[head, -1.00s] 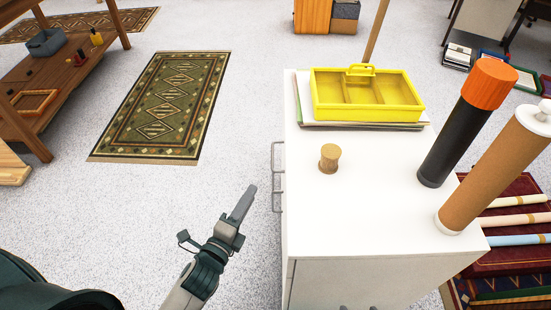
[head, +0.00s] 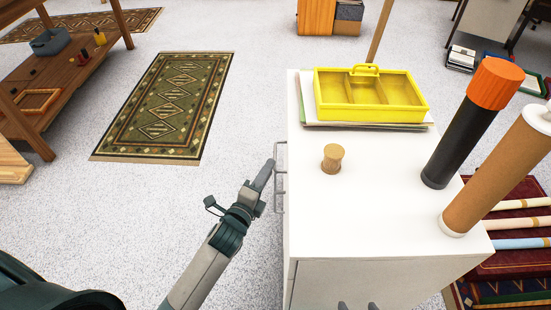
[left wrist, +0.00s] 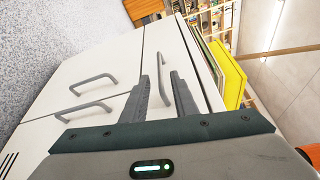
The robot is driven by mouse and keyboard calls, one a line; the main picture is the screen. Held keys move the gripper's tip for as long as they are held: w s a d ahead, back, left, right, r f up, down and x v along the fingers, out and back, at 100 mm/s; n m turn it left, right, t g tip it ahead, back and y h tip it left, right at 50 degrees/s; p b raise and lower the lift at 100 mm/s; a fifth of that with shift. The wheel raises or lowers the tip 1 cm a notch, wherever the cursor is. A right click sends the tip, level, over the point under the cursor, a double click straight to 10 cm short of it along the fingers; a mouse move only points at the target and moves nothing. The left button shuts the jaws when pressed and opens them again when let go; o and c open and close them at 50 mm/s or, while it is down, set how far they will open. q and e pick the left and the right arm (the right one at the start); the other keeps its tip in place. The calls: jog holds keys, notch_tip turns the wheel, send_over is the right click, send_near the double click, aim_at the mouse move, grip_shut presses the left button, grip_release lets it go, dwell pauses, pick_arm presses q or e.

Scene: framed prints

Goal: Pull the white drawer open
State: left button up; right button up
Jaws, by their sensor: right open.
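The white drawer (left wrist: 158,34) is the top front panel of a white cabinet (head: 375,210), with two door panels below it. It looks flush with the cabinet. Its grey bar handle (left wrist: 161,62) shows in the left wrist view between my open left fingers, and the handles also show along the cabinet's left side in the head view (head: 278,170). My left gripper (head: 264,172) is just left of the handles; contact cannot be told. My right gripper (head: 358,306) is open at the bottom edge of the head view, mostly cut off, by the cabinet's near side.
On the cabinet top are a yellow tray (head: 420,103) on papers, a wooden spool (head: 333,158), a black tube (head: 455,145) with orange cap and a brown tube (head: 495,172). Floor left of the cabinet is free up to a green rug (head: 165,105). A wooden shelf (head: 85,75) stands far left.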

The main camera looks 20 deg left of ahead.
aim_at(275, 157)
pick_arm(q)
jog(key=w, duration=0.6)
jog(key=shift+w+d+f+b, duration=0.25)
jog(key=shift+w+d+b, duration=0.05)
jog(key=shift+d+b, duration=0.1)
pick_arm(e)
jog(key=shift+w+a+r+t, duration=0.25)
jog(key=shift+w+r+t, duration=0.2)
jog(key=shift+w+r, duration=0.1)
jog(key=shift+w+a+r+t, duration=0.25)
jog(key=shift+w+r+t, duration=0.2)
jog(key=shift+w, duration=0.1)
pick_arm(q)
grip_shut()
